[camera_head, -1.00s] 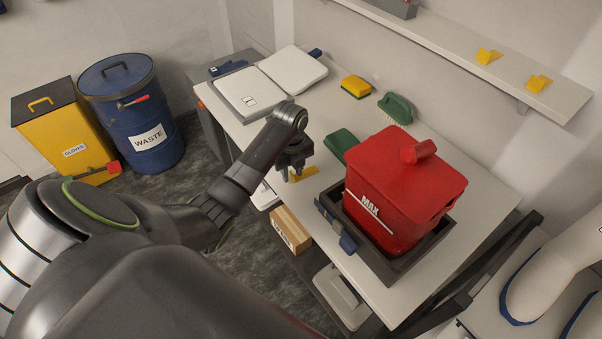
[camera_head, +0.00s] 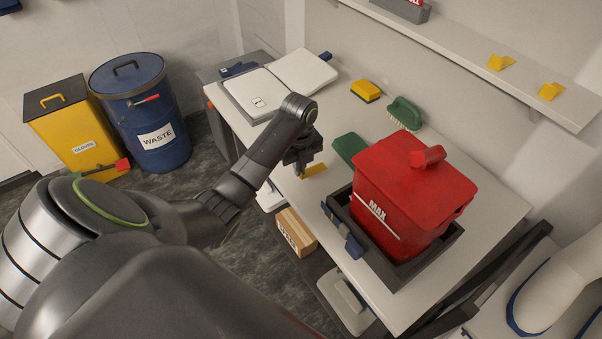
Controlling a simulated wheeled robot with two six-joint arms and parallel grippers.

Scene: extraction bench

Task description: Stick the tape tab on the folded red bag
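The red bag (camera_head: 408,187) stands upright in a dark tray (camera_head: 396,271) on the bench. It is marked MAX, and its folded top carries a red roll (camera_head: 428,156). My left gripper (camera_head: 301,170) points down over the bench's front edge, left of the bag and apart from it. The finger gap is too dark and small to read. My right gripper is not in view.
A white flat device (camera_head: 258,93) is at the bench's left end. Yellow pieces (camera_head: 500,62) sit on the wall shelf (camera_head: 450,45).

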